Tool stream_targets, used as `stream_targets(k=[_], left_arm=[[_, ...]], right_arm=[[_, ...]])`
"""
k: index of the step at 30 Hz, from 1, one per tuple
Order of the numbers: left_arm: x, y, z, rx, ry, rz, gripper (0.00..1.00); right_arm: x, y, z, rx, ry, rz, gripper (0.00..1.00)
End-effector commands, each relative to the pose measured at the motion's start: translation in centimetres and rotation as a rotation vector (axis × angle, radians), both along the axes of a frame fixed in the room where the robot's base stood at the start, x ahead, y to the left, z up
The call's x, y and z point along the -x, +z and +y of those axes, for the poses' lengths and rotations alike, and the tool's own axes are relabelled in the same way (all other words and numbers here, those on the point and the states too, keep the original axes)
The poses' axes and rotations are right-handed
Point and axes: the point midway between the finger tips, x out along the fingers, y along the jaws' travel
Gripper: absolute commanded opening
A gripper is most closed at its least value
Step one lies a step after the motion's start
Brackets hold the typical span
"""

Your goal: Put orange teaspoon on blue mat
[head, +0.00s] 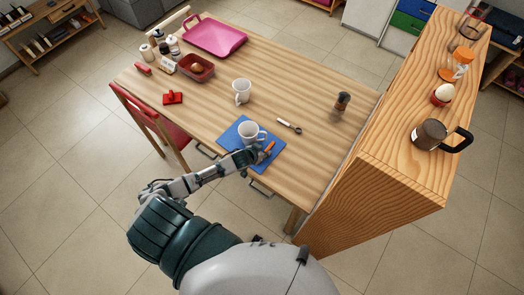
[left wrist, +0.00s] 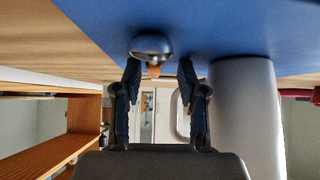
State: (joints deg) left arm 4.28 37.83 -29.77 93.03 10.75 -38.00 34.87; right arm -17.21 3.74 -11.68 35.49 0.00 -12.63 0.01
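The blue mat (head: 233,131) lies at the near edge of the wooden table, and it fills the top of the left wrist view (left wrist: 220,25). The orange teaspoon (head: 268,149) is over the mat's right part, beside a white mug (head: 249,134) on the mat. In the left wrist view its silver bowl (left wrist: 152,46) appears against the mat, with the orange handle below it. My left gripper (left wrist: 159,70) is open, with its fingertips either side of the teaspoon and gaps showing. In the head view the left gripper (head: 257,155) is at the mat's near side. My right gripper is not in view.
The mug stands close to the gripper (left wrist: 245,110). Another white mug (head: 242,90), a small utensil (head: 289,126) and a dark grinder (head: 341,103) stand or lie farther back. A raised wooden counter (head: 400,170) borders the right. A red chair (head: 145,118) is at the left.

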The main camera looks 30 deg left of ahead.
Motion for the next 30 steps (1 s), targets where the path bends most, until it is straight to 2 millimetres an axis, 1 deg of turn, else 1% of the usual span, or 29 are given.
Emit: stream_targets(k=[2,5,8,11,14,15,20,24,27,30], left_arm=[[0.0,0.0,-0.3,0.0,0.0,0.002,0.42],[0.0,0.1,-0.4,-0.001,-0.001,0.001,0.42],[0.1,0.1,-0.3,0.0,0.0,0.001,0.42],[0.7,0.5,0.0,0.001,0.0,0.002,0.42],[1.8,1.6,0.2,0.002,-0.002,0.002,0.42],[2.4,2.3,0.3,0.002,-0.002,0.001,0.42],[5.0,4.8,0.7,0.004,-0.001,0.002,0.42],[6.9,6.8,0.7,0.003,0.0,0.002,0.42],[7.8,7.8,0.7,0.001,0.0,0.001,0.42],[8.3,8.3,0.6,0.0,0.0,0.002,0.42]], right_arm=[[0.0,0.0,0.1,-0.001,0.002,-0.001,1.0],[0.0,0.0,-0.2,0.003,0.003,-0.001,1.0],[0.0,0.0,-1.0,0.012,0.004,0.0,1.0],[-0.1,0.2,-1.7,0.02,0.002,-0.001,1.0],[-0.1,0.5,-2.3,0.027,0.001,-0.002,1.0],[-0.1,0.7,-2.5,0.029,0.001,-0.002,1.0],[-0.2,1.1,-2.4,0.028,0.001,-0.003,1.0],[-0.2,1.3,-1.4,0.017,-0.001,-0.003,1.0],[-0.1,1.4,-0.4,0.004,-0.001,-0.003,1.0],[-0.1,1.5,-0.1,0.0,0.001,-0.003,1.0]])
